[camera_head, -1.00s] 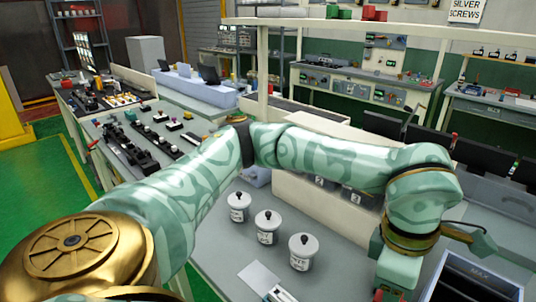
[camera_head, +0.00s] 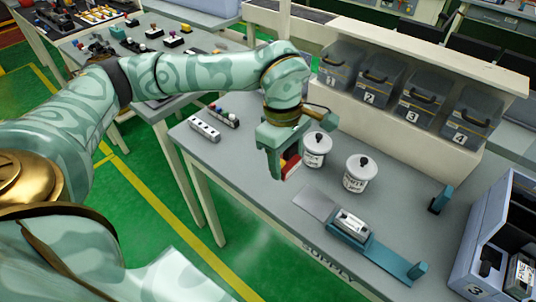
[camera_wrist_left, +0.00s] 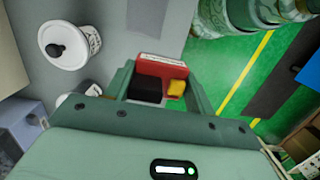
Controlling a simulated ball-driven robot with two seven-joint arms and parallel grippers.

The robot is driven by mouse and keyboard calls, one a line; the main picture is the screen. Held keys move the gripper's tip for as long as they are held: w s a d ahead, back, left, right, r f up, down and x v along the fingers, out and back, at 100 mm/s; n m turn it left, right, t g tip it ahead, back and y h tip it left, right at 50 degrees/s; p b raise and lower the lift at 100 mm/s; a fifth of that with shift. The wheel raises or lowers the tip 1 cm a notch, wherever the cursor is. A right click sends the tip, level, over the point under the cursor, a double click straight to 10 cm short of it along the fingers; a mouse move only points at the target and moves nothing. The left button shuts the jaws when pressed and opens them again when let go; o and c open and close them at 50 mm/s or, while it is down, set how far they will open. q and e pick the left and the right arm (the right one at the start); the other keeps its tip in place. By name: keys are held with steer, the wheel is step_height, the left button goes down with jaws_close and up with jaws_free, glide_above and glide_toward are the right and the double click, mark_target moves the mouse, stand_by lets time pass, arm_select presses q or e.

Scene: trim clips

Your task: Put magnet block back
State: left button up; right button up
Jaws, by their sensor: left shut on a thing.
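My left gripper (camera_head: 284,170) hangs fingers down over the front edge of the grey workbench (camera_head: 240,160). It is shut on a red block (camera_head: 292,167), which I take to be the magnet block. In the left wrist view, the red block (camera_wrist_left: 162,66) has a pale label strip along its top edge. A black part (camera_wrist_left: 145,90) and a small yellow part (camera_wrist_left: 177,88) show beside it between the fingers. The fingers hide part of the block in the head view. My right gripper is not in view.
White lidded jars (camera_head: 359,176) stand right of the gripper. Numbered grey bins (camera_head: 341,65) line the back shelf. A teal fixture (camera_head: 376,252) holds a labelled block (camera_head: 352,222) beside a flat plate (camera_head: 316,203). A blue-grey crate (camera_head: 474,262) stands at right. Small strips (camera_head: 204,129) lie at the left end.

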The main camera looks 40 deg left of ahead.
arm_select(q)
steer(key=w+a+f, duration=0.1)
steer(key=a+f, duration=0.1)
steer(key=w+a+f+b, duration=0.1)
steer(key=w+f, duration=0.1)
steer(key=w+a+f, duration=0.1)
steer(key=a+f, duration=0.1)
steer(key=shift+w+a+f+b, duration=0.1)
steer(key=shift+w+a+b, duration=0.1)
steer(key=shift+a+b, duration=0.2)
steer(key=shift+w+a+f, duration=0.25)
steer(key=shift+a+f, duration=0.05)
steer(key=shift+f, duration=0.1)
steer(key=f, duration=0.1)
steer(key=f+b, duration=0.1)
steer(key=f, duration=0.2)
steer(key=shift+w+a, duration=0.2)
steer(key=shift+a, duration=0.05)
steer(key=shift+r, duration=0.15)
steer(key=o, duration=1.2)
